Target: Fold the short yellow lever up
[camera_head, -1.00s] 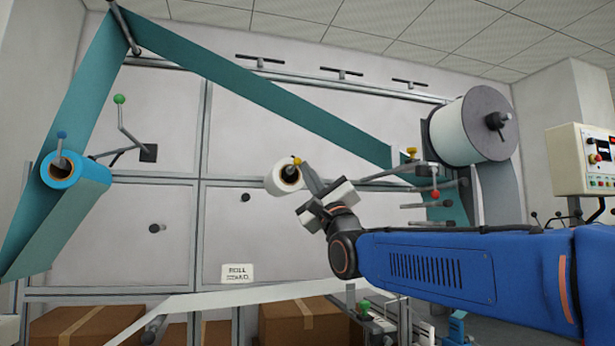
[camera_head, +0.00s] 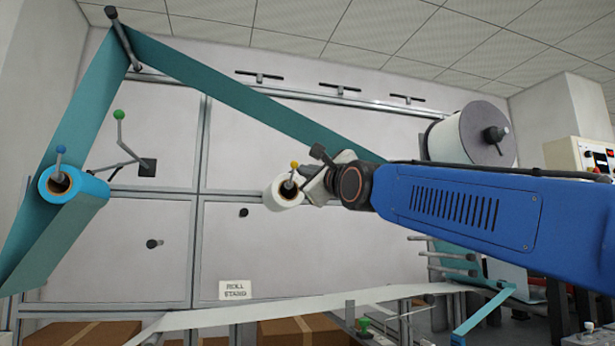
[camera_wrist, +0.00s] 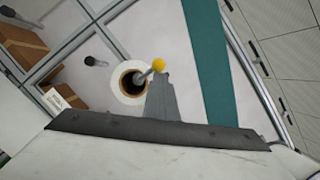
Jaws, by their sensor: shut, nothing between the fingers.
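The short yellow lever is a grey rod with a yellow ball knob (camera_head: 294,165), set at the open core of the white roll (camera_head: 283,193). In the head view it points up, leaning slightly right. In the wrist view the yellow knob (camera_wrist: 158,65) lies to the right of the roll's dark core (camera_wrist: 133,82). My gripper (camera_head: 306,183) is shut and empty, just right of the lever. In the wrist view its fingertips (camera_wrist: 160,78) come right up to the knob and rod; I cannot tell whether they touch.
A blue-knobbed lever (camera_head: 60,150) stands on the teal roll (camera_head: 85,200) at left, with a green-knobbed lever (camera_head: 119,115) beside it. Teal web (camera_head: 235,85) slants above the white roll. A large grey-flanged roll (camera_head: 470,135) is behind my arm.

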